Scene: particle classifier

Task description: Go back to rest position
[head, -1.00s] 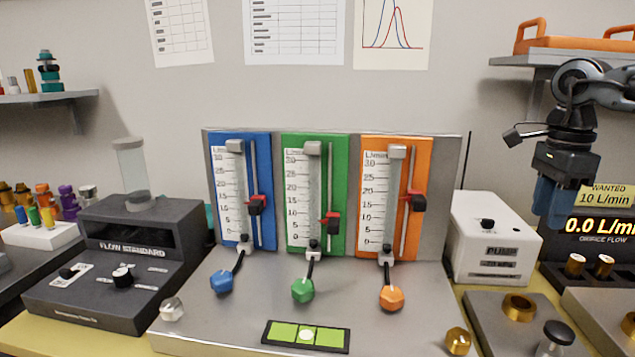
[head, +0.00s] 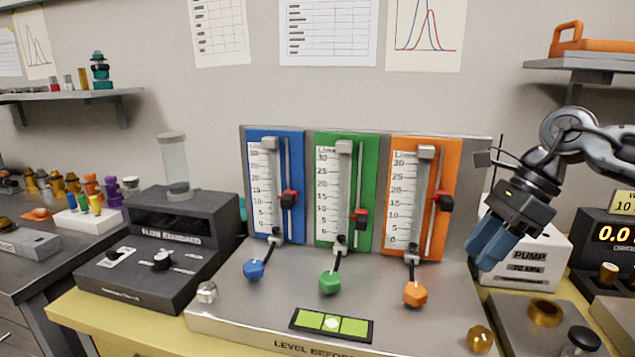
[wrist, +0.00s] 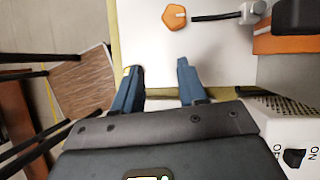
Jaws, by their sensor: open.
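My gripper (head: 487,247) hangs at the right in the head view, tilted down and to the left, in front of the white pump box (head: 528,252). Its blue fingers also show in the wrist view (wrist: 160,80), spread apart with nothing between them. The orange knob (head: 415,293) of the flow panel lies left of and below the fingers, apart from them. It also shows in the wrist view (wrist: 174,17), beyond the fingers.
The panel with blue (head: 262,190), green (head: 335,200) and orange (head: 440,215) flow meters stands left of my gripper. The dark flow standard (head: 165,235) is further left. A shelf (head: 590,65) juts out above my arm. The readout box (head: 610,240) is at far right.

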